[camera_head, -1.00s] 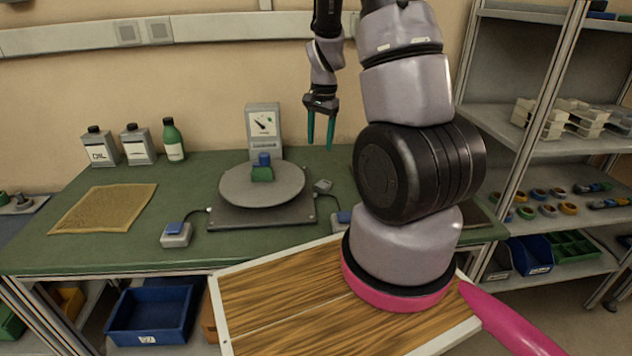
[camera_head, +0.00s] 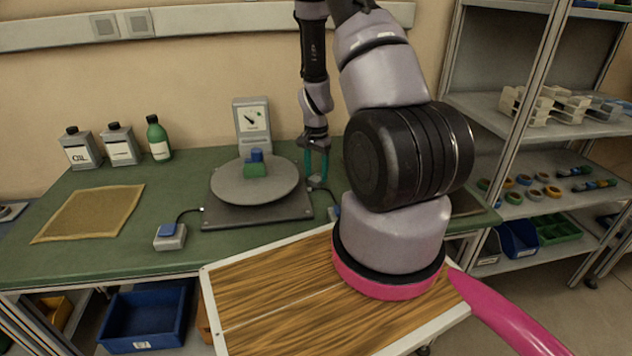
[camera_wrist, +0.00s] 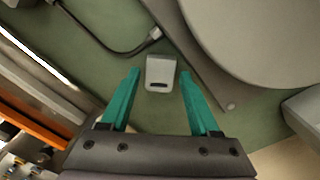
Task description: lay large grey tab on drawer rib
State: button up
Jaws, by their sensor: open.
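A small grey block with a dark slot, apparently the large grey tab (camera_wrist: 161,66), lies on the green bench top beside the turntable's base. In the wrist view it sits between the tips of my gripper (camera_wrist: 160,76), with a gap to each finger. In the head view my gripper (camera_head: 317,178) points down just right of the turntable, its teal fingers close to the bench. It is open and holds nothing. The tab is small and partly covered by the fingers there. I cannot make out the drawer rib in either view.
A black cable (camera_wrist: 105,42) runs close to the tab. Bottles and a tan mat (camera_head: 90,212) stand left. Shelves (camera_head: 545,160) stand right.

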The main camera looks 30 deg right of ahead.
jog(key=shift+f, duration=0.7)
grip_shut()
